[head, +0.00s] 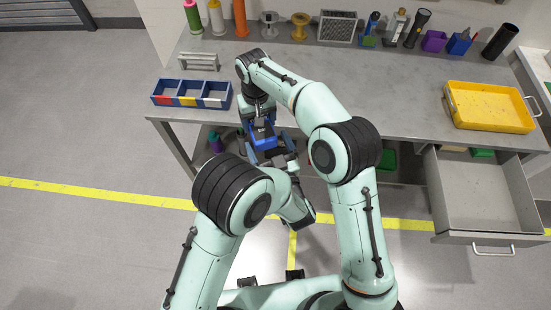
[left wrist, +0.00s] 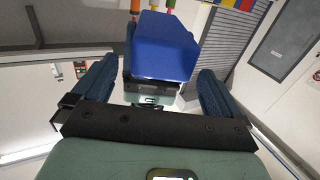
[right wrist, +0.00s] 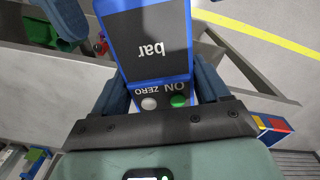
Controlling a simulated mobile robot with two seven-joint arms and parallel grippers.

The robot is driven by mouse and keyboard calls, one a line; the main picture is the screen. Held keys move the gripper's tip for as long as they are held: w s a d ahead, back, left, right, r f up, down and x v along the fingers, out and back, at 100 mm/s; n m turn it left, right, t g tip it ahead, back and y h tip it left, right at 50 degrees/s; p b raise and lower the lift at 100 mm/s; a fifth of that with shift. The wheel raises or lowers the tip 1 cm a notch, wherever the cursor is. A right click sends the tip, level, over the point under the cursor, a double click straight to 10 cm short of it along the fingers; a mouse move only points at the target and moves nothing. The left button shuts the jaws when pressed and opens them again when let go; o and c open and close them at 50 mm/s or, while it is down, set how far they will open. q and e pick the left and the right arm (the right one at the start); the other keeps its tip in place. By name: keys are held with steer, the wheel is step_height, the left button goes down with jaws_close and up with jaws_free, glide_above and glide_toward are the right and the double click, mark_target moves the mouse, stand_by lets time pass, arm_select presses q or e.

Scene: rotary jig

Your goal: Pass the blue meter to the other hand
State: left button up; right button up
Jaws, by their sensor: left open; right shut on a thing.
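The blue meter (head: 263,137) is held in the air in front of the bench. My right gripper (head: 261,109) is shut on it from the bench side. In the right wrist view the meter (right wrist: 158,45) shows a dark screen reading "bar", ON and ZERO labels, and a white and a green button between the fingers. My left gripper (head: 269,153) is open at the meter's other end. In the left wrist view the meter (left wrist: 160,45) lies beyond and between the spread blue fingers, with a gap at both sides. Contact with the left fingers cannot be told.
The grey bench (head: 340,100) carries a blue parts bin (head: 192,106) at the left and a yellow tray (head: 490,107) at the right. Spools, a flashlight and cups line its back edge. An open drawer (head: 480,197) juts out at the right.

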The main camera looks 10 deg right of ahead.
arm_select(q)
steer(key=shift+x, duration=1.8)
